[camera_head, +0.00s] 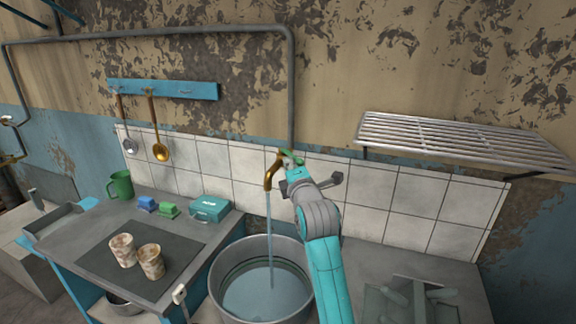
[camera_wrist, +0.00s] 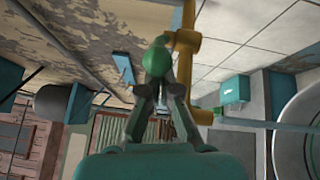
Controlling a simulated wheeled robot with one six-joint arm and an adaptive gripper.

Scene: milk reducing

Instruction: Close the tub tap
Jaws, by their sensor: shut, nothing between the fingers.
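The brass tub tap (camera_head: 272,174) sticks out from the pipe on the tiled wall. A stream of water (camera_head: 269,235) runs from its spout into the round metal tub (camera_head: 224,289), which holds water. The tap's green handle (camera_head: 292,157) sits at its top. My gripper (camera_head: 291,172) is up at the tap, just under the handle, and my arm hides part of that area. In the wrist view the green handle (camera_wrist: 158,56) is right at the tips of my shut, empty gripper (camera_wrist: 157,75), with the brass tap (camera_wrist: 187,45) beside it. Whether they touch is unclear.
A wire rack (camera_head: 460,140) juts from the wall at right. A grey pipe (camera_head: 291,95) runs down to the tap. The left counter holds two cups (camera_head: 122,250) (camera_head: 151,262), a green mug (camera_head: 120,185) and a teal box (camera_head: 209,208). Ladles (camera_head: 159,151) hang above.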

